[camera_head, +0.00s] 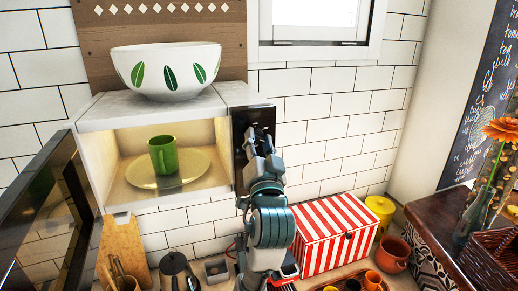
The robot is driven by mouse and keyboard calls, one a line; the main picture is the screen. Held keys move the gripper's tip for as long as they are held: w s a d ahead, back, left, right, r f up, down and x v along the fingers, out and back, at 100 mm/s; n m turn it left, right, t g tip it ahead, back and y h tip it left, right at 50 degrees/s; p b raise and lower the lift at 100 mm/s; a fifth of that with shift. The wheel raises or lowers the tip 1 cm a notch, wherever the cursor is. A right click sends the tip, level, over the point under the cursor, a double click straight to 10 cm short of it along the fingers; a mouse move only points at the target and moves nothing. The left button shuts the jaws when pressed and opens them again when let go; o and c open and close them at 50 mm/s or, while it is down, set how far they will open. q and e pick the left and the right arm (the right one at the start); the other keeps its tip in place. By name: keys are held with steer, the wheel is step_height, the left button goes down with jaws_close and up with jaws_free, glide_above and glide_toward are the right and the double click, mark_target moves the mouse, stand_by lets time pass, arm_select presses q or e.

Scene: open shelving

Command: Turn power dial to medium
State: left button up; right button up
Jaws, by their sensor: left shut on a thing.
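The microwave (110,112) has a white body and a lit interior, and its dark door (50,215) stands open to the left. Its black control panel (241,124) is on the right side. My left gripper (258,140) reaches up from below and is at the panel, shut on the power dial. The gripper hides the dial, so its setting cannot be read. Inside the microwave, a green mug (163,155) stands upright on a round glass plate (195,166). My right gripper is not in view.
A white bowl with green leaves (167,70) sits on top of the microwave. Below are a red-striped box (333,232), a yellow canister (380,210), an orange pot (393,253), a dark kettle (176,271) and a wooden board (122,245). The tiled wall right of the panel is clear.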

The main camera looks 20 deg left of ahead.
arm_select(q)
steer(key=shift+w+f, duration=0.1)
steer(key=shift+f, duration=0.15)
steer(key=o, duration=1)
steer(key=shift+o, duration=0.7)
steer(key=shift+d+r, duration=0.1)
steer(key=v, duration=1.2)
steer(key=shift+d, duration=0.2)
steer(key=shift+w+a, duration=0.1)
steer(key=shift+w, duration=0.05)
